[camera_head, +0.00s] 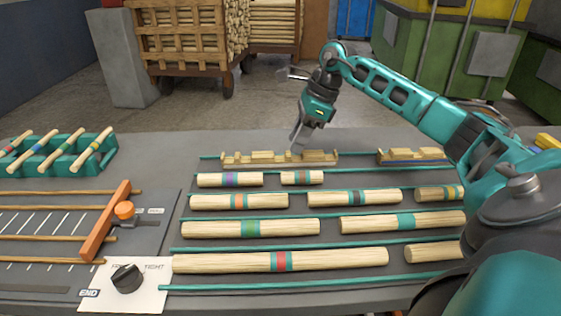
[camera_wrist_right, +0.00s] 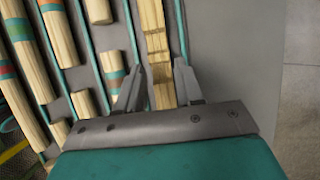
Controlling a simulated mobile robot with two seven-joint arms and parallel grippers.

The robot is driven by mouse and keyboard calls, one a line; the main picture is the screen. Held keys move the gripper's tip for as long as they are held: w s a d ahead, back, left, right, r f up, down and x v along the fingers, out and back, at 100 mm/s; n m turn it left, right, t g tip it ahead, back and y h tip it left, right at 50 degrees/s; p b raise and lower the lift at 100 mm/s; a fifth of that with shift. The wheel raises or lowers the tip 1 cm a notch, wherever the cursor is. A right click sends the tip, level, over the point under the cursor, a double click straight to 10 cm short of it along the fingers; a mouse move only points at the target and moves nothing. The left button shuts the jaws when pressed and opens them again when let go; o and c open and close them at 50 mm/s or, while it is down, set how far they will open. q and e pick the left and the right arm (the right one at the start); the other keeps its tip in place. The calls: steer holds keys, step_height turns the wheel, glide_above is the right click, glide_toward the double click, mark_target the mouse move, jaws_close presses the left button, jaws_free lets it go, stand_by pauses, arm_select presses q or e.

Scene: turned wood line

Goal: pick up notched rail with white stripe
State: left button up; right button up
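A pale notched rail (camera_head: 262,158) lies at the back of the rack of wood pieces; I cannot make out a white stripe on it. A second notched rail (camera_head: 408,154) to its right has a blue stripe along its lower side. My right gripper (camera_head: 297,143) points down at the first rail, right of its middle. In the right wrist view the gripper (camera_wrist_right: 158,75) is open, with a notched rail (camera_wrist_right: 154,40) between its fingers and small gaps beside it. My left gripper is not in view.
Round dowels with coloured bands, such as a red-and-teal one (camera_head: 230,262), lie in rows between teal bars in front. A teal holder (camera_head: 90,157) with several sticks and an orange slider (camera_head: 107,225) stand left. The grey surface behind the rail is clear.

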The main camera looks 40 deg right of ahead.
mark_target(290, 154)
steer(key=x, duration=0.4)
steer(key=shift+a+f, duration=0.1)
steer(key=shift+f, duration=0.25)
steer(key=shift+c, duration=0.4)
jaws_close()
